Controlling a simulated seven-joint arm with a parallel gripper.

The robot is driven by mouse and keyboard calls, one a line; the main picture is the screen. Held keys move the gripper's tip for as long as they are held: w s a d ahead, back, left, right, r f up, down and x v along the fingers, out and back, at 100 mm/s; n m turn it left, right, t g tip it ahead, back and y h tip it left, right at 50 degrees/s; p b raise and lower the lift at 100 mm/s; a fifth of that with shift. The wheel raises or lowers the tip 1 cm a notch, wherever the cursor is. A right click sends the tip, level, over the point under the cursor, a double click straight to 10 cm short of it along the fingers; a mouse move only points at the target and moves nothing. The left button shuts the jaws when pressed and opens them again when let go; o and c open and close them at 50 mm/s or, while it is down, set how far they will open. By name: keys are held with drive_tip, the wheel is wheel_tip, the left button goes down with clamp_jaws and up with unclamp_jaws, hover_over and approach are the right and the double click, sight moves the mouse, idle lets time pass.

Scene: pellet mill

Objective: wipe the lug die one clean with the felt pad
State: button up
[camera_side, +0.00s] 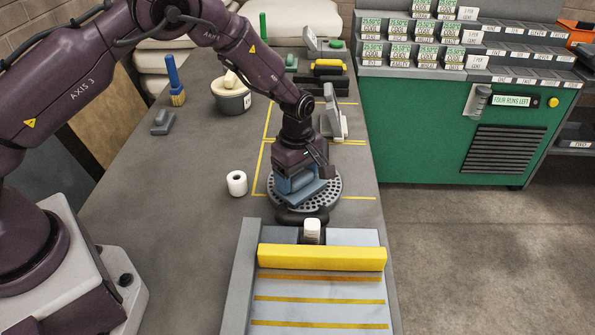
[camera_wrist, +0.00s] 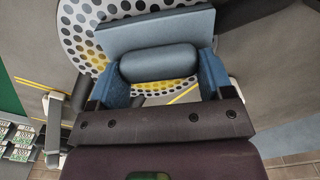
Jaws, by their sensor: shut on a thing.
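My gripper (camera_side: 296,181) is over the die, pointing down. Its blue fingers (camera_wrist: 160,68) are shut on the rounded grey-blue handle of the felt pad (camera_wrist: 160,30). The pad (camera_side: 306,195) is a flat blue-grey slab lying over the die, hiding part of its face. I cannot tell whether the pad's underside touches the die.
A white roll (camera_side: 237,183) stands left of the die. A tray with a yellow bar (camera_side: 322,257) and a small white-capped jar (camera_side: 312,230) are in front. A lidded grey pot (camera_side: 232,97) and a brush (camera_side: 175,80) stand behind left. The left bench is mostly clear.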

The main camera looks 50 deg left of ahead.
drive_tip(key=shift+s, duration=0.85)
drive_tip(key=shift+r, duration=0.35)
drive_tip(key=shift+r, duration=0.2)
drive_tip(key=shift+s+a, duration=0.15)
drive_tip(key=shift+s, duration=0.15)
drive_tip(key=shift+r, duration=0.1)
drive_tip(key=shift+w+r, duration=0.1)
drive_tip(key=shift+a, duration=0.15)
drive_tip(key=shift+a+r, duration=0.1)
drive_tip(key=shift+a, duration=0.6)
drive_tip(key=shift+f, duration=0.2)
